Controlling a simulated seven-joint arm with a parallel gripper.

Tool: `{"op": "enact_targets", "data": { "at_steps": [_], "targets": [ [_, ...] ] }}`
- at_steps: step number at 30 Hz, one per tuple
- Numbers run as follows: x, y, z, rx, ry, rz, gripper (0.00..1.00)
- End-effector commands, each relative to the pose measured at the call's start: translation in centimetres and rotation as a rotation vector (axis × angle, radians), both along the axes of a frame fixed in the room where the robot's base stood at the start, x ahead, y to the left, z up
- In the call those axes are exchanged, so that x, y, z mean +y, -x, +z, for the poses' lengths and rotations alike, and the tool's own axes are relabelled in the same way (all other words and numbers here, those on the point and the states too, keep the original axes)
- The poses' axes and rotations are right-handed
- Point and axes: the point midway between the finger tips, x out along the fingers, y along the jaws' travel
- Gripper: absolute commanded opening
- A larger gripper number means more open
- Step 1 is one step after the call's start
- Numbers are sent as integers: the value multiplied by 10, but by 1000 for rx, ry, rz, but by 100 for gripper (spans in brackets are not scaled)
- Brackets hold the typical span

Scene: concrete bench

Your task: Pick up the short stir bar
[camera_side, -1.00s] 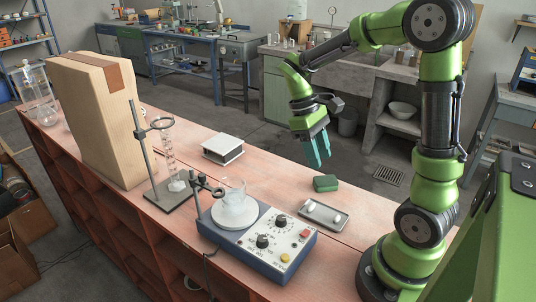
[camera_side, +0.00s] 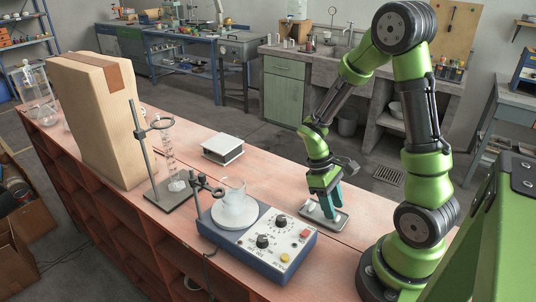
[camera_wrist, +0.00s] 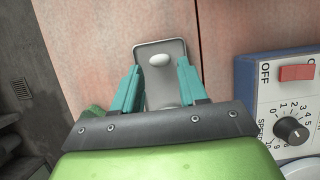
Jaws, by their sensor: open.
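A small grey metal tray (camera_side: 320,224) lies on the bench beneath my gripper (camera_side: 329,207). One white rounded stir bar (camera_wrist: 159,60) shows in the wrist view, lying in the far part of the tray (camera_wrist: 161,92), just beyond my fingertips. A white bar also shows at the tray's left end in the side view (camera_side: 309,207). I cannot tell which bar is the short one, and my fingers hide part of the tray. My gripper (camera_wrist: 158,78) is open, its teal fingers pointing down over the tray with nothing seen held between them.

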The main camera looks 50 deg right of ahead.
Motion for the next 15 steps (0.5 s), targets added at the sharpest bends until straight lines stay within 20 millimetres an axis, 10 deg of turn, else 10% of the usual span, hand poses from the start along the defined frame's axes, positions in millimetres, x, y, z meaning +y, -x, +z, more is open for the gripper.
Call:
{"op": "enact_targets", "data": {
  "at_steps": [12,15],
  "targets": [
    [0,8,-20,-1,0,0,43],
    [0,8,-20,-1,0,0,29]
  ]
}}
